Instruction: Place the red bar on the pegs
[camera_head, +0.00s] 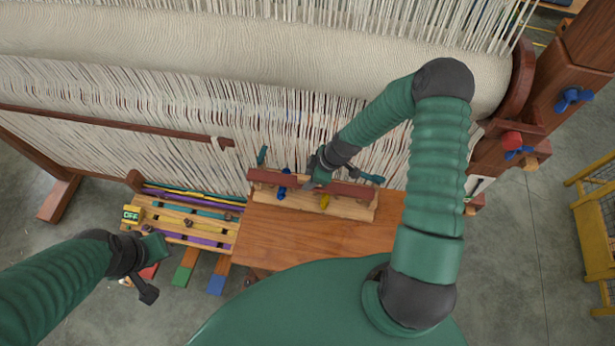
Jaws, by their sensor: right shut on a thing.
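The red bar (268,177) is a long reddish-brown strip above the front of the wooden table, at the foot of the white threads. My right gripper (319,180) is shut on it near its middle and hides part of it. Just below and in front of the bar is a pale wooden rail (350,208) with a blue peg (283,184) and a yellow peg (324,201). I cannot tell whether the bar touches the pegs. My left gripper (150,268) is at the lower left, its fingers apart, away from the bar.
The loom's white threads (190,110) and cloth roll (230,40) fill the back. A dark wooden post (555,85) stands right, and a yellow frame (592,215) at the far right.

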